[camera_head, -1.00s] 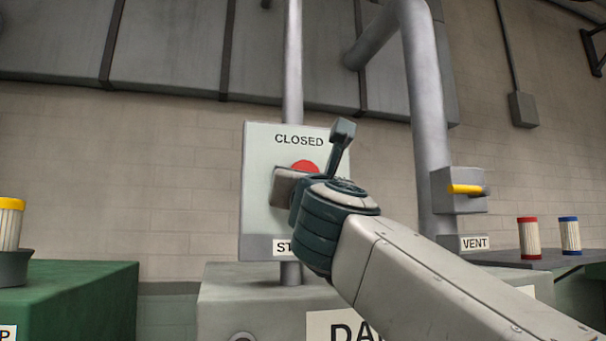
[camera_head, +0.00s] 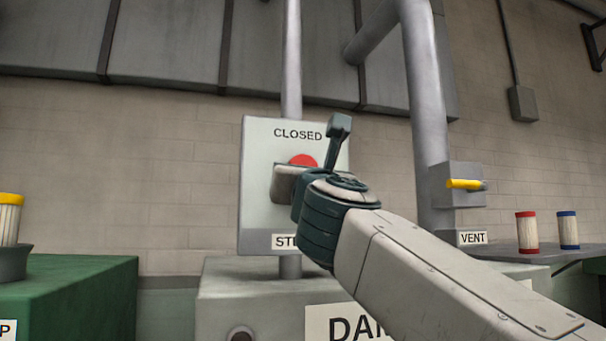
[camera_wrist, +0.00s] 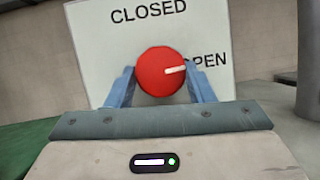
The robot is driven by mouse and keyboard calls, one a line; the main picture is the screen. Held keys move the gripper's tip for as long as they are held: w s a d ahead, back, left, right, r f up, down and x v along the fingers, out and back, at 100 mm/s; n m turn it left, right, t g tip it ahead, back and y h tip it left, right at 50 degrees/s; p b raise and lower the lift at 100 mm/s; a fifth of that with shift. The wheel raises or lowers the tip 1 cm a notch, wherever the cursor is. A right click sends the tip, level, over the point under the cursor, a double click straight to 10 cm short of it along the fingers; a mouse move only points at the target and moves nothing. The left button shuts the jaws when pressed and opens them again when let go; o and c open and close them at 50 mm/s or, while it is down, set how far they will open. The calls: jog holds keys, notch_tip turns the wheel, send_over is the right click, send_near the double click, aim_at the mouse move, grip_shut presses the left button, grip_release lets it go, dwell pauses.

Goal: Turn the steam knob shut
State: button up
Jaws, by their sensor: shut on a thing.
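The steam knob (camera_wrist: 158,72) is a round red knob with a white pointer line, on a pale panel (camera_wrist: 95,40) marked CLOSED at the top and OPEN at the right. In the wrist view the white line points right, slightly upward, toward OPEN. My gripper (camera_wrist: 160,82) is shut on the knob, with one blue finger on each side. In the head view the red knob (camera_head: 303,160) shows only at its top edge; my gripper and wrist (camera_head: 290,182) hide the rest and part of the panel's lower label.
A grey pipe (camera_head: 291,60) runs up behind the panel. A yellow vent handle (camera_head: 465,184) is at the right, above a VENT label (camera_head: 472,238). Red-ended (camera_head: 527,233) and blue-ended (camera_head: 568,230) spools stand on a right shelf. A green block (camera_head: 75,295) is at left.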

jog(key=shift+w+d+r+n+g+y+p, duration=0.15)
jog(key=shift+n+g+y, duration=1.25)
jog(key=shift+n, duration=2.55)
jog(key=shift+s+d+n+g+y+p, duration=0.1)
jog(key=shift+d+n+g+y+p, duration=0.2)
jog(key=shift+n+g+y, duration=2.4)
jog(key=shift+w+d+r+n+t+y+p, duration=0.15)
jog(key=shift+n+t+y, duration=0.35)
jog(key=shift+n, duration=4.75)
jog(key=o, duration=1)
jog(key=shift+s, duration=0.1)
jog(key=b+v, duration=0.4)
jog(key=v, duration=0.9)
jog(key=shift+s+d+f, duration=0.1)
jog(key=shift+s+d, duration=0.1)
jog(key=shift+s, duration=0.1)
